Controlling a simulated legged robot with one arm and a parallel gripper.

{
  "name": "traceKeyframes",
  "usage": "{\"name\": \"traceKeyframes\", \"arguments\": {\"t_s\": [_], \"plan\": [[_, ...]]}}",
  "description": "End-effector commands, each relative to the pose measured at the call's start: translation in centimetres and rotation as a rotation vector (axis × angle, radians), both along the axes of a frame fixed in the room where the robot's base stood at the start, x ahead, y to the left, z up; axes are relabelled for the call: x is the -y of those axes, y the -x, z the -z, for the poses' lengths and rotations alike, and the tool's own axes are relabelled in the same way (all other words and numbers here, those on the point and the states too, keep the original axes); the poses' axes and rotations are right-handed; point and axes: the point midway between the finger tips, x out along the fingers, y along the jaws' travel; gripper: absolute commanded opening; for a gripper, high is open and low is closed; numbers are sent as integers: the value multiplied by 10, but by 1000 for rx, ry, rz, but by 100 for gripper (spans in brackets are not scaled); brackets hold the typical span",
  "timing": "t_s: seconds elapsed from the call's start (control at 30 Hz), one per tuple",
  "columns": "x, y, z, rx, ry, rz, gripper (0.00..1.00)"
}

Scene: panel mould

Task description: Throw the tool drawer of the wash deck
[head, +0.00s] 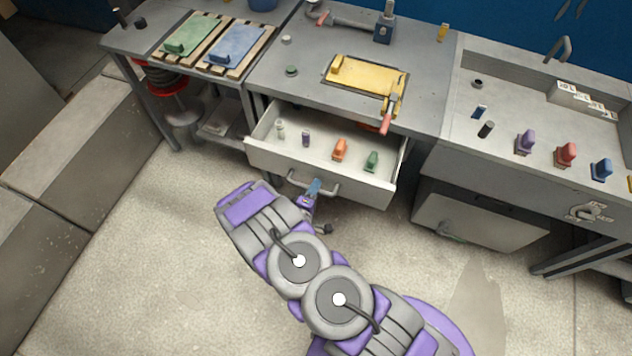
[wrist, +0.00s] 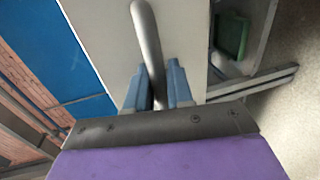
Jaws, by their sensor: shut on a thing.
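A white drawer (head: 275,160) is pulled out from under the middle grey worktop (head: 300,62). Its front carries a grey bar handle (head: 328,188). My gripper (head: 314,187) is at this handle, its blue fingers shut on it. In the wrist view the grey handle bar (wrist: 147,40) passes between the two blue fingers (wrist: 158,88). Inside the drawer stand a pale piece (head: 280,130), a purple one (head: 306,138), an orange one (head: 340,149) and a green one (head: 371,161).
A yellow panel (head: 365,77) lies on the middle worktop. At right, a deck with a tap (head: 560,47) holds coloured handled pieces (head: 566,154); a lower grey front (head: 480,222) is below. At left, green (head: 192,35) and blue panels (head: 235,45) rest on slats. Open floor lies in front.

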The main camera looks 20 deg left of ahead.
Motion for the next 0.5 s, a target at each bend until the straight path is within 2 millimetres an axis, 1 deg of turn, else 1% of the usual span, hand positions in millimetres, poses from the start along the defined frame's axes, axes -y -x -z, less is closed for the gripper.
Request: {"name": "traceKeyframes", "arguments": {"t_s": [0.03, 0.2, 0.33, 0.5], "plan": [[5, 8, 4, -10, 9, 8, 0], [5, 25, 4, -10, 10, 10, 0], [6, 32, 4, -11, 11, 13, 0], [6, 35, 4, -11, 10, 15, 0]]}}
